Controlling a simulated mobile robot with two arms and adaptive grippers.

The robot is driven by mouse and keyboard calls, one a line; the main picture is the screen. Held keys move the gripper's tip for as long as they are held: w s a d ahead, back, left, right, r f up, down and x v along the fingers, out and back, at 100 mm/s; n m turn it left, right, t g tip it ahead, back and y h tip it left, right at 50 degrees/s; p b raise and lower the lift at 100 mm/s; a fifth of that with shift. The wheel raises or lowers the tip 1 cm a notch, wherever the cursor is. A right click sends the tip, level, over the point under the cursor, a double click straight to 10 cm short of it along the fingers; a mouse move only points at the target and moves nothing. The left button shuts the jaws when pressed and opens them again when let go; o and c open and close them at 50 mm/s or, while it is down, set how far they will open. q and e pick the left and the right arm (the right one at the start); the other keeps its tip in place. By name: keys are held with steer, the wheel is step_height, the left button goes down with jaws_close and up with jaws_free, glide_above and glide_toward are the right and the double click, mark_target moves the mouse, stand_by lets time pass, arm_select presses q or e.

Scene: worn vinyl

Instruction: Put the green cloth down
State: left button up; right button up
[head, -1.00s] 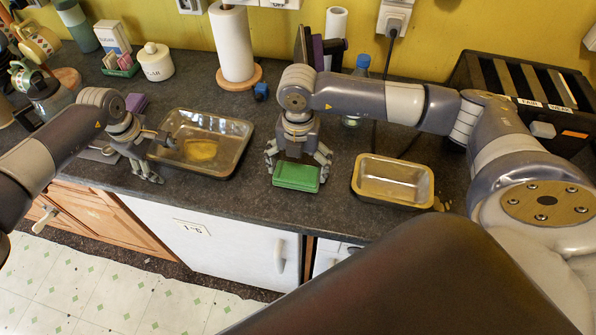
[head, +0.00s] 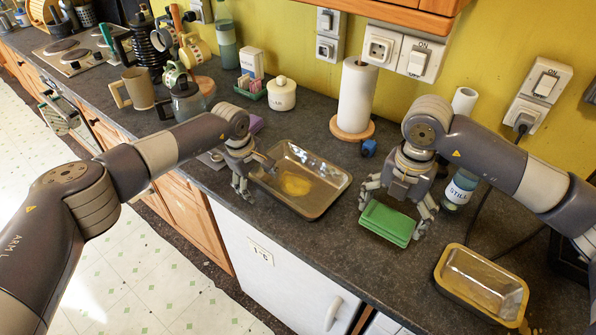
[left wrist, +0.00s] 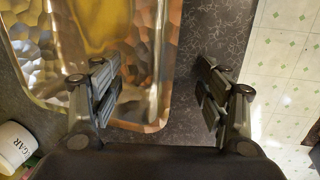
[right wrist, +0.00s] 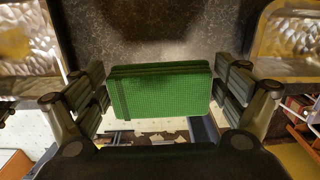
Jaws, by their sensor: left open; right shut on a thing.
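The green cloth (head: 387,223) is a folded, flat rectangular pad. My right gripper (head: 398,207) is shut on it, with fingers at both its ends. The cloth is level, near the front edge of the worktop, between two metal trays. In the right wrist view the cloth (right wrist: 160,92) spans the space between the fingers; I cannot tell whether it touches the worktop. My left gripper (head: 250,184) is open and empty at the left end of the larger tray. In the left wrist view one finger is over the tray's rim and the other over dark worktop.
The larger metal tray (head: 335,185) holds something yellow. A smaller gold-rimmed tray (head: 520,300) stands to the right. Bare worktop lies between the trays.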

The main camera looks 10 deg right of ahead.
mark_target(379, 246)
steer(key=shift+r, duration=0.1)
stand_by(0.4)
step_height(379, 246, down, 10)
stand_by(0.5)
steer(key=o, duration=0.8)
steer(key=shift+c, duration=0.2)
step_height(379, 246, up, 12)
steer(key=shift+r, duration=0.1)
arm_select(q)
steer(key=o, duration=0.7)
